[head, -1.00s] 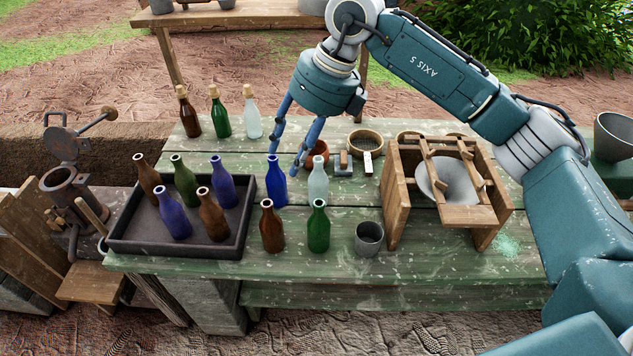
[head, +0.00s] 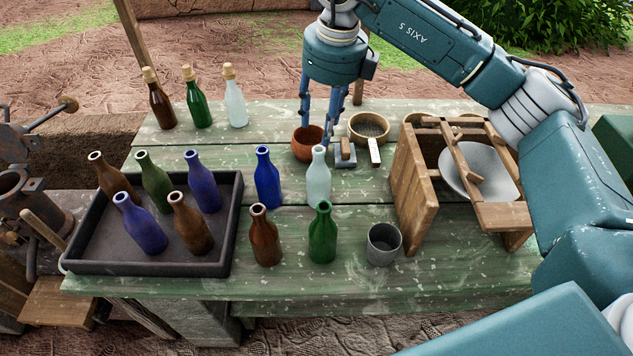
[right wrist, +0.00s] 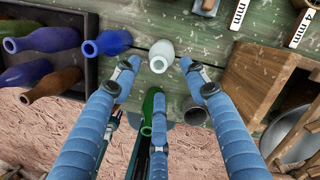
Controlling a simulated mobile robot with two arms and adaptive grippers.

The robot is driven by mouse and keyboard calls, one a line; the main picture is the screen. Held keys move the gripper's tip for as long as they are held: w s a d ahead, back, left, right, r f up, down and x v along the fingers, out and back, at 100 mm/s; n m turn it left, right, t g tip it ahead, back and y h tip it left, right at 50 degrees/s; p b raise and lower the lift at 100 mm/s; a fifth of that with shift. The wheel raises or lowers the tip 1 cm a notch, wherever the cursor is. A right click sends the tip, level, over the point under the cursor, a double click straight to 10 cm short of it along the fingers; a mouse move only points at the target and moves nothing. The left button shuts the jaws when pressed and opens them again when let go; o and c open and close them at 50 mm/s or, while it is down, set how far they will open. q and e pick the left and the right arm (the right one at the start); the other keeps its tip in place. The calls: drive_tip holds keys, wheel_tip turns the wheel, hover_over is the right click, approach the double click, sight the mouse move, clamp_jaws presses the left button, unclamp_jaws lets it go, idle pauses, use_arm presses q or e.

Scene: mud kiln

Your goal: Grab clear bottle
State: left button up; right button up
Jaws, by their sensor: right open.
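A clear, pale bottle (head: 318,176) stands upright and uncorked on the green table, at the right of the loose bottles. My right gripper (head: 317,130) is open, fingers pointing down, close above or just behind this bottle's neck. In the right wrist view the clear bottle (right wrist: 162,54) lies just beyond the gap between the open fingers (right wrist: 158,72), and nothing is held. I cannot tell whether a finger touches it. A second clear bottle (head: 236,105), corked, stands at the back left. My left gripper is not in view.
A blue bottle (head: 267,178) stands left of the clear one, with a brown bottle (head: 265,238) and a green bottle (head: 322,235) in front. A dark tray (head: 150,268) holds several bottles. A clay bowl (head: 304,147), grey cup (head: 383,245) and wooden frame (head: 415,195) are close by.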

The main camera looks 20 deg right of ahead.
use_arm(q)
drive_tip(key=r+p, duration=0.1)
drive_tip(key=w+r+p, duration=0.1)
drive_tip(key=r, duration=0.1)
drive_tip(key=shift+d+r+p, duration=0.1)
drive_tip(key=shift+p, duration=0.25)
use_arm(e)
wheel_tip(320, 180, down, 9)
drive_tip(key=shift+w+a+r, duration=0.15)
drive_tip(key=shift+a+r, duration=0.05)
drive_tip(key=shift+a, duration=0.2)
clamp_jaws()
